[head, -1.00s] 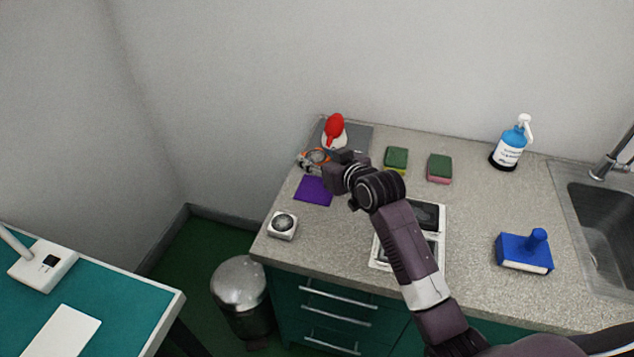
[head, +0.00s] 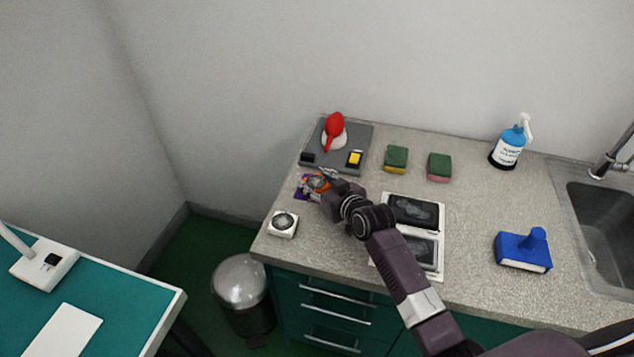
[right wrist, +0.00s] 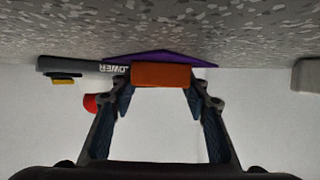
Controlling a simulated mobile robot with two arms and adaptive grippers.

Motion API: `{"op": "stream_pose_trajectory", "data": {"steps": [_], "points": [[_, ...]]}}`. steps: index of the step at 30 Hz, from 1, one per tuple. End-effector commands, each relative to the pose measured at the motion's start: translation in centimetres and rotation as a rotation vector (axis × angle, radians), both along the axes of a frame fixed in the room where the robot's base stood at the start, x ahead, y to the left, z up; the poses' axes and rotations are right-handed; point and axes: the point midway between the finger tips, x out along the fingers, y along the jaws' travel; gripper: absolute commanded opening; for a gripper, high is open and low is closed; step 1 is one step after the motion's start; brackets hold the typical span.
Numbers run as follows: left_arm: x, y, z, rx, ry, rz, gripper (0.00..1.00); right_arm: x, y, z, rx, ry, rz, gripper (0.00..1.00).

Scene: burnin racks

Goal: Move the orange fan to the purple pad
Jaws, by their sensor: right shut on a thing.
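The orange fan (head: 318,183) is in my right gripper (head: 317,182) at the left part of the counter. In the right wrist view the fan (right wrist: 161,75) shows as an orange block between the two fingertips, with the gripper (right wrist: 161,80) shut on it. The purple pad (head: 299,193) is mostly hidden by the fan and gripper in the head view; its edge shows at the left. In the wrist view the pad (right wrist: 200,63) is just behind the fan. I cannot tell whether fan and pad touch. My left gripper is not in view.
A grey board (head: 320,165) with a red-topped item (head: 334,132) stands just behind. A white fan-like box (head: 283,224) sits in front of the pad. Sponges (head: 396,159), dark-screened panels (head: 414,212), a blue tool (head: 524,252) and a spray bottle (head: 510,147) are to the right.

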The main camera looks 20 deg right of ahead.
Motion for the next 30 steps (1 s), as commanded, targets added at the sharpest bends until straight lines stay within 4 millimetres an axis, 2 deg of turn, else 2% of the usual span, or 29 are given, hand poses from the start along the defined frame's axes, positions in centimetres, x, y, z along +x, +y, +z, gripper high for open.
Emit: {"op": "stream_pose_trajectory", "data": {"steps": [1,5,6,17,23,30], "points": [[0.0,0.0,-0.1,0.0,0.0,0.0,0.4,0.0,0.0,-0.1,0.0,0.001,0.0,0.45],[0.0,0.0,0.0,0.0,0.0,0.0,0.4,0.0,0.0,-0.1,0.0,0.001,0.0,0.59],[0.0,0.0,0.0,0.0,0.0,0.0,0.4,0.0,0.0,-0.1,0.0,0.001,0.0,0.6],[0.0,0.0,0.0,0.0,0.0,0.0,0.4,-0.4,-0.1,0.2,-0.001,0.001,-0.001,0.6],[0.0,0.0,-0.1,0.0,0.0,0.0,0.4,-2.8,-0.6,1.2,-0.003,0.0,0.0,0.6],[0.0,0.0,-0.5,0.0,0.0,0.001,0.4,-7.0,-1.4,2.9,-0.002,0.001,0.0,0.6]]}}
